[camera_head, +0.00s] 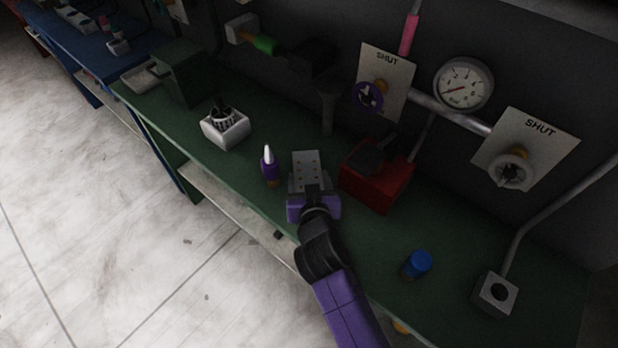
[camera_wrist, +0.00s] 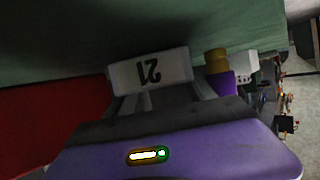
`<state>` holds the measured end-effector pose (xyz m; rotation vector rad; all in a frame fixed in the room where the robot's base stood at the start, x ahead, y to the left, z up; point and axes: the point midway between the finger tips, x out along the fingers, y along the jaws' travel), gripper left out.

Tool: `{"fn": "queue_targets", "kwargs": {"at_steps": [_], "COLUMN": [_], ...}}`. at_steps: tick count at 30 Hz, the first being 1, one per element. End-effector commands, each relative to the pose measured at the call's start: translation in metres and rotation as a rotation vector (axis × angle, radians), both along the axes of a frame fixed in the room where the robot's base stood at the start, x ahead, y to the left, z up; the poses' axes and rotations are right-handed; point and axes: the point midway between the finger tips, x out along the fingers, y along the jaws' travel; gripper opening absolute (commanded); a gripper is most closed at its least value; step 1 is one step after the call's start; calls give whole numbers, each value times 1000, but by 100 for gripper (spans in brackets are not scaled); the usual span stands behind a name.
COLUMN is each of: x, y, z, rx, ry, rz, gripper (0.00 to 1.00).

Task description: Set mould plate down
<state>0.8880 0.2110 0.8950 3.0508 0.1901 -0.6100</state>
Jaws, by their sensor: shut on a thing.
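The mould plate (camera_head: 306,160) is a pale grey plate with several small dark holes, in the middle of the green bench in the head view. In the wrist view its light face (camera_wrist: 150,72) shows the number 21 upside down. My gripper (camera_head: 312,186) is shut on the plate's near edge. The plate is over the bench top; I cannot tell whether it touches the surface. My gripper's body hides the plate's near end.
The green bench (camera_head: 450,240) holds a red box (camera_head: 378,178) close right of the plate and a purple bottle with a white tip (camera_head: 269,166) close left. A white holder (camera_head: 225,127) stands farther left, a blue-capped jar (camera_head: 417,264) at right. Valves and a gauge (camera_head: 463,84) are behind.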

Motion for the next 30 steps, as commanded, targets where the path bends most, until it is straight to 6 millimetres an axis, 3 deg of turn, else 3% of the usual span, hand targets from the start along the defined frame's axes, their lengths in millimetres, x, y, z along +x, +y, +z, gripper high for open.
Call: {"fn": "queue_targets", "kwargs": {"at_steps": [11, 12, 15, 27, 30], "x": [1, 0, 0, 0, -11], "y": [0, 0, 0, 0, -2], "z": [-2, -3, -3, 2, 3], "rx": [3, 1, 1, 1, 1], "ry": [-5, -1, -1, -1, -2], "rz": [0, 0, 0, 0, 1], "gripper": [0, 69, 85, 85, 85]}}
